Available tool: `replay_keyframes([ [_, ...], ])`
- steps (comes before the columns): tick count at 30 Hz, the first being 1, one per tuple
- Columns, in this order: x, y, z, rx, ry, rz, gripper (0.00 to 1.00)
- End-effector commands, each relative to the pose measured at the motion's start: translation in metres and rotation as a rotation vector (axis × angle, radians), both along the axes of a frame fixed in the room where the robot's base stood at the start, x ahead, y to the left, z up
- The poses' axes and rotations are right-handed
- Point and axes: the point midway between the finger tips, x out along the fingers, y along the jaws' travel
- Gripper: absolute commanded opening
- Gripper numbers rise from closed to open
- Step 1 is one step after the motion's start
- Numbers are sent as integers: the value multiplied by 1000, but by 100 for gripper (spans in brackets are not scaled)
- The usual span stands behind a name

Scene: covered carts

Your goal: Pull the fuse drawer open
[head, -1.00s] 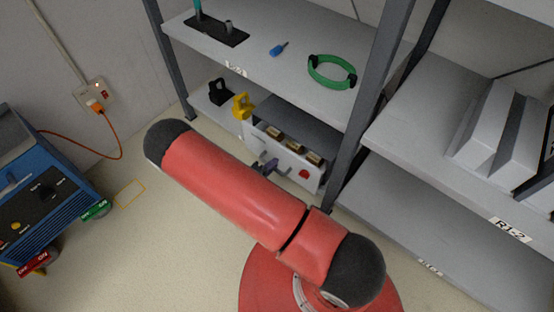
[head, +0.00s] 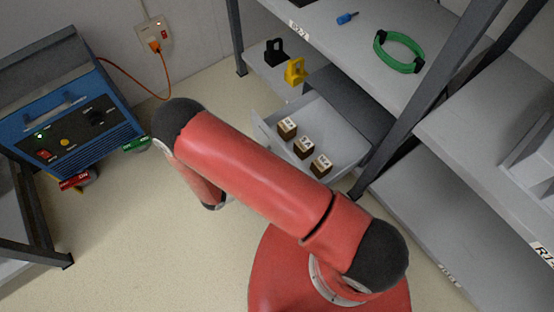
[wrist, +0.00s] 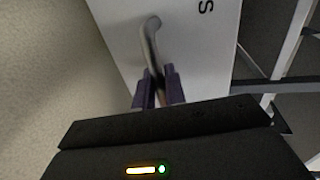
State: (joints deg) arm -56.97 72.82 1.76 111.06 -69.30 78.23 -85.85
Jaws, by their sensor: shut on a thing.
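The fuse drawer (head: 340,137) is pulled out from the lower shelf unit, and its inside shows in the head view. In the wrist view the drawer's pale front (wrist: 195,40) carries a curved grey handle (wrist: 150,42). My gripper (wrist: 159,88) is shut on this handle, with a dark purple finger on each side. In the head view my red arm hides the gripper and much of the drawer front.
A yellow padlock-like object (head: 296,72) and a black one (head: 274,52) sit on the lower shelf beside the drawer. A blue machine (head: 70,110) stands at left, its orange cable running to a wall socket (head: 153,36). Pale floor (head: 150,230) is clear at lower left.

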Motion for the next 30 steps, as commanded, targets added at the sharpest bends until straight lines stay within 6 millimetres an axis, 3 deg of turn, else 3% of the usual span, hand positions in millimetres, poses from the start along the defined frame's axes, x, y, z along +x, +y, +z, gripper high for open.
replay_keyframes([
  [10, -1, 1, 0, 1, 1, -1, 0],
  [11, -1, 1, 0, 1, 1, 0, 16],
  [20, -1, 2, 0, 1, 0, 1, 17],
  [30, -30, 42, 10, 3, 0, 4, 17],
])
